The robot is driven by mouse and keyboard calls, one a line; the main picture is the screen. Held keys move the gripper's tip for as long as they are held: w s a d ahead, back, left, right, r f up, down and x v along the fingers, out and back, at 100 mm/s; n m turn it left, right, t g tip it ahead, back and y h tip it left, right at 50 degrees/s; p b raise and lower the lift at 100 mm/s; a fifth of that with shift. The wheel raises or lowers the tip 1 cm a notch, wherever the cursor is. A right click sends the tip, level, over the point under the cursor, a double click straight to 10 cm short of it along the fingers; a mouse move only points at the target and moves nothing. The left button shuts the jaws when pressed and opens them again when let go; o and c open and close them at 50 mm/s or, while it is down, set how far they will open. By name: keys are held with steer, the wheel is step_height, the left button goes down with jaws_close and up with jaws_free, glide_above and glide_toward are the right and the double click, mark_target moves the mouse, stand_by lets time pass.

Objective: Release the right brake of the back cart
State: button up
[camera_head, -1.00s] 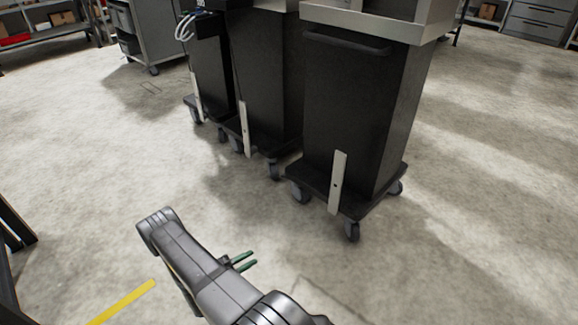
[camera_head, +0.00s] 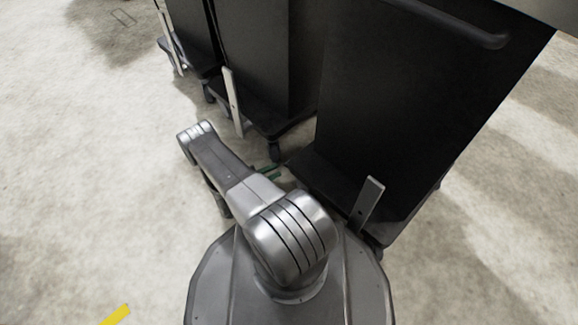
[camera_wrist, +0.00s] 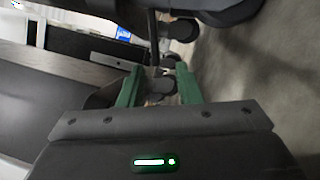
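Three dark carts stand in a row: the near cart (camera_head: 390,100) at the right, the middle cart (camera_head: 262,60) and the far cart (camera_head: 192,28) at the upper left. Which is the right brake of the back cart is not clear. My gripper (camera_head: 270,171) is low between the near and middle carts, partly hidden by my arm. In the wrist view its green fingers (camera_wrist: 158,80) are apart, with nothing visibly gripped.
Casters show beyond the fingers in the wrist view, one dark caster (camera_wrist: 180,29) near the top. The near cart's handle (camera_head: 455,20) juts out at upper right. The floor at left is clear, apart from a yellow stripe (camera_head: 117,315).

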steer(key=x, duration=0.3)
steer(key=b+x, duration=0.1)
steer(key=x, duration=0.3)
steer(key=shift+r, duration=0.25)
jaws_close()
